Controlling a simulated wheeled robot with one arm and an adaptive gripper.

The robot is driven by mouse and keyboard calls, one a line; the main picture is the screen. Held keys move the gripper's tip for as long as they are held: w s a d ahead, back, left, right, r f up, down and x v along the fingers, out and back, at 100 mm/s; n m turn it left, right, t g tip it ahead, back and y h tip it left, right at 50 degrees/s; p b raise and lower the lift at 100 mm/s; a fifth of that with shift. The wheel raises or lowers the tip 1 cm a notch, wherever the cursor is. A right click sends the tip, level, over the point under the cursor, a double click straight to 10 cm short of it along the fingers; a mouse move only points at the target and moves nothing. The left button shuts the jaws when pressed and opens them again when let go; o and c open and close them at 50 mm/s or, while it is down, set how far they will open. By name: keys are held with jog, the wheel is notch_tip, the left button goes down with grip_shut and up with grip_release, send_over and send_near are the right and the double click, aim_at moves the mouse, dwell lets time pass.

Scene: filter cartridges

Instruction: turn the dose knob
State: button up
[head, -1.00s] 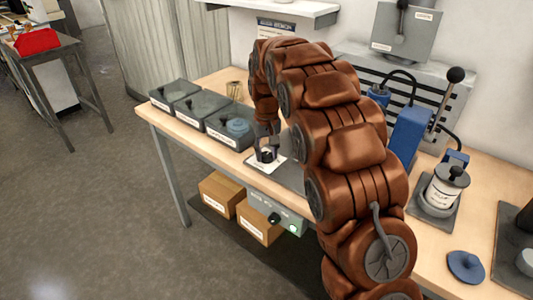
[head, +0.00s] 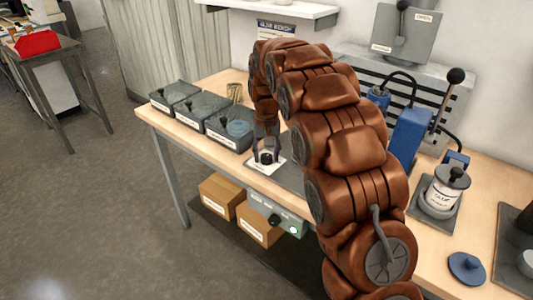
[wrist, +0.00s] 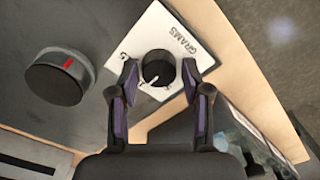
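The dose knob (wrist: 158,69) is a small round dark knob with a white pointer line. It sits on a white card (wrist: 150,32) marked GRAMS, and the pointer is toward the lower left in the wrist view. My gripper (wrist: 160,77) is open, with one finger on each side of the knob and a narrow gap appearing on each side. In the head view my gripper (head: 267,149) is low over the same knob (head: 266,157) near the bench's front edge, and the white card (head: 258,168) shows around it.
A larger dark knob with a red mark (wrist: 57,77) stands left of the card in the wrist view. Several lidded dark bins (head: 228,128) line the bench's left. Below the edge is a panel with a black knob (head: 274,220) and a green light.

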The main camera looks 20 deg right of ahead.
aim_at(266, 156)
jog(key=shift+o, duration=0.9)
notch_tip(266, 156, up, 12)
dwell(0.4)
